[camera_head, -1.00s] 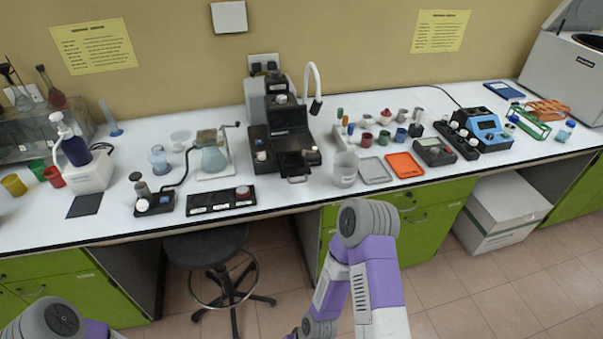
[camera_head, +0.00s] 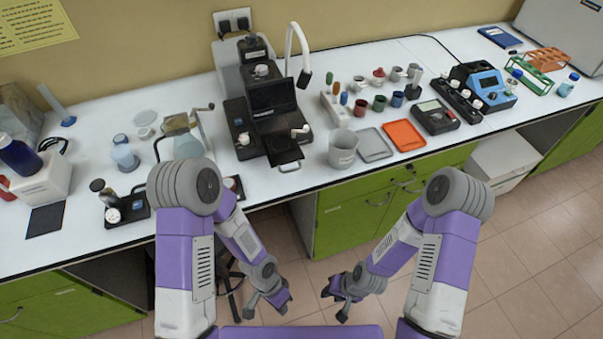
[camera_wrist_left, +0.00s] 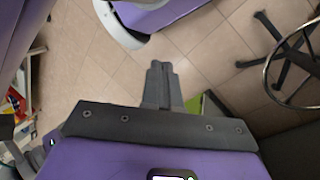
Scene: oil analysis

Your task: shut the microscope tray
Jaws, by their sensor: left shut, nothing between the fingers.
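The black microscope (camera_head: 268,105) stands on the white bench near the back wall. Its dark tray (camera_head: 284,152) sticks out at the front toward the bench edge, with a small handle (camera_head: 290,167) at its near end. My left gripper (camera_head: 284,300) is low in front of the bench, well below and apart from the tray; in the left wrist view its fingers (camera_wrist_left: 163,85) are together and empty above the floor. My right gripper (camera_head: 333,297) hangs to its right at similar height, also away from the bench; its finger opening is too small to tell.
A clear beaker (camera_head: 342,150), a grey tray (camera_head: 374,145) and an orange tray (camera_head: 404,135) sit right of the microscope tray. A flask apparatus (camera_head: 188,145) stands to its left. Green cabinets (camera_head: 345,212) are under the bench; a stool base is near my left arm.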

